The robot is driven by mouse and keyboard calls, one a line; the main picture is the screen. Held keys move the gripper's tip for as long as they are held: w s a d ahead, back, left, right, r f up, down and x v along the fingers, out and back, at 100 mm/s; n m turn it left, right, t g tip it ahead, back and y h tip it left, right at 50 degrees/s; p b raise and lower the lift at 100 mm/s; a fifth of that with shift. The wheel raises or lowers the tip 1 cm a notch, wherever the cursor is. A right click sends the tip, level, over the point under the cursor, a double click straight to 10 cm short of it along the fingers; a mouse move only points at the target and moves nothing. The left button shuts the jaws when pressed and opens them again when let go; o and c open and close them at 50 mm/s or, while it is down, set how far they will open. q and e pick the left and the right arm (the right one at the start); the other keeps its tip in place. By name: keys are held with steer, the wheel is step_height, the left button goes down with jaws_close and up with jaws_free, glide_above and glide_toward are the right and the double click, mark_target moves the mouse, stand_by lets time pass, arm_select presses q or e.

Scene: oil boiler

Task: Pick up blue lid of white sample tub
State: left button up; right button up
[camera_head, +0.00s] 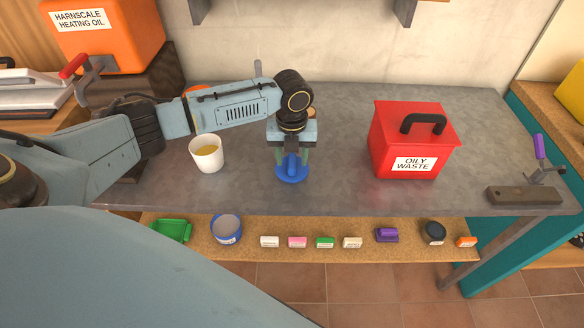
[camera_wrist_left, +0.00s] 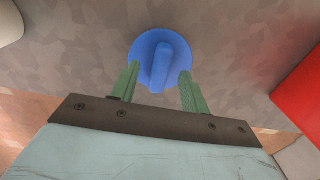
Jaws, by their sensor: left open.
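The blue lid (camera_head: 291,175) lies on the grey workbench, a round disc with a raised bar handle. It also shows in the left wrist view (camera_wrist_left: 146,49). The white tub (camera_head: 206,157) stands uncovered to its left, with yellowish contents. My left gripper (camera_head: 292,160) is above the lid, pointing down. In the left wrist view its two green fingers (camera_wrist_left: 157,82) are apart, one on each side of the handle, with gaps visible between fingers and handle. My right gripper is not in view.
A red oily waste box (camera_head: 408,145) stands right of the lid. A clamp with a purple handle (camera_head: 539,147) is at the bench's right end. Several small items, including a green tray (camera_head: 171,231), sit on the lower shelf. Bare grey bench (camera_head: 335,150) lies between lid and box.

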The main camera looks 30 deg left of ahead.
arm_select(q)
steer(key=shift+f, duration=0.6)
jaws_close()
steer(key=shift+r, duration=0.2)
